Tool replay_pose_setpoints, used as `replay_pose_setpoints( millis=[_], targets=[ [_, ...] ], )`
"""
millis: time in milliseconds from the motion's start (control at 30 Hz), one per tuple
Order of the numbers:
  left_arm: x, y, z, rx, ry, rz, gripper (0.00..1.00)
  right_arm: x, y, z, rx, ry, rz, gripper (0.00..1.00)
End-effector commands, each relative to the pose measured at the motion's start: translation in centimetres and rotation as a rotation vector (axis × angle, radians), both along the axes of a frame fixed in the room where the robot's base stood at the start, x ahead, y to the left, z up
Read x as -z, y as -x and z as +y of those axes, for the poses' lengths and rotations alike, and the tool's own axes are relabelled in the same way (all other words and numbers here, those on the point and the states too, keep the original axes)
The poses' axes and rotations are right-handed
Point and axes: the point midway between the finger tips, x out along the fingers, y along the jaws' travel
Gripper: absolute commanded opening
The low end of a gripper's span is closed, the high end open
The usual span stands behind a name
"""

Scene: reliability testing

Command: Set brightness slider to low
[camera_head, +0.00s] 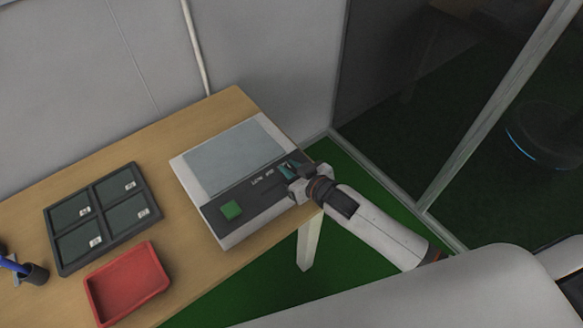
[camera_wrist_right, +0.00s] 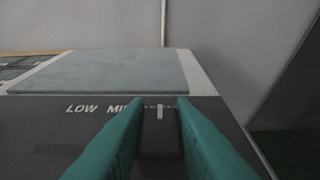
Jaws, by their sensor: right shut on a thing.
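The brightness device (camera_head: 183,172) is a white box on the table with a grey-blue screen (camera_head: 232,158) and a dark control strip (camera_head: 246,205). The wrist view shows the strip with the label LOW (camera_wrist_right: 81,108) and part of a label beginning MI. The slider knob (camera_wrist_right: 160,114), dark with a white mark, lies between my right gripper's teal fingers, right of both labels. My right gripper (camera_head: 287,171) is shut on the knob at the strip's right end. The fingers hide part of the track and any label further right. My left gripper is out of view.
A black four-compartment tray (camera_head: 103,206), a red tray (camera_head: 127,285) and a dark pen cup (camera_head: 36,274) stand further left on the table (camera_head: 182,262). A wall and glass partition are behind.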

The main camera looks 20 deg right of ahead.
Motion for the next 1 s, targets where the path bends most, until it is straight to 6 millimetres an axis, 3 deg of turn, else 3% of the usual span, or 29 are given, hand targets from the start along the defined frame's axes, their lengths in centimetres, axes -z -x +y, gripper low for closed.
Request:
replay_pose_setpoints(
  millis=[133, 400, 500, 833, 867, 1000],
  targets=[
    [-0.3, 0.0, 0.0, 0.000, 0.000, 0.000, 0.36, -0.1, 0.4, 1.0, -0.001, -0.005, 0.002, 0.00],
    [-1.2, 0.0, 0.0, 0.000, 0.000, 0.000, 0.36, 0.0, 2.4, 6.5, 0.001, -0.009, 0.003, 0.00],
    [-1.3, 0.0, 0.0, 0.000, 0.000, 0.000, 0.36, 0.0, 2.8, 7.6, 0.000, -0.005, 0.003, 0.00],
    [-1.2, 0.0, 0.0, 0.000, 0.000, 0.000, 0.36, 0.1, 3.0, 8.1, -0.003, -0.003, 0.002, 0.00],
    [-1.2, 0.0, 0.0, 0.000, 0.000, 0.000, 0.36, 0.1, 3.0, 8.1, -0.003, -0.003, 0.002, 0.23],
    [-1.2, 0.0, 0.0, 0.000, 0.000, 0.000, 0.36, 0.1, 3.0, 8.1, -0.002, -0.002, 0.002, 0.44]
  ],
)
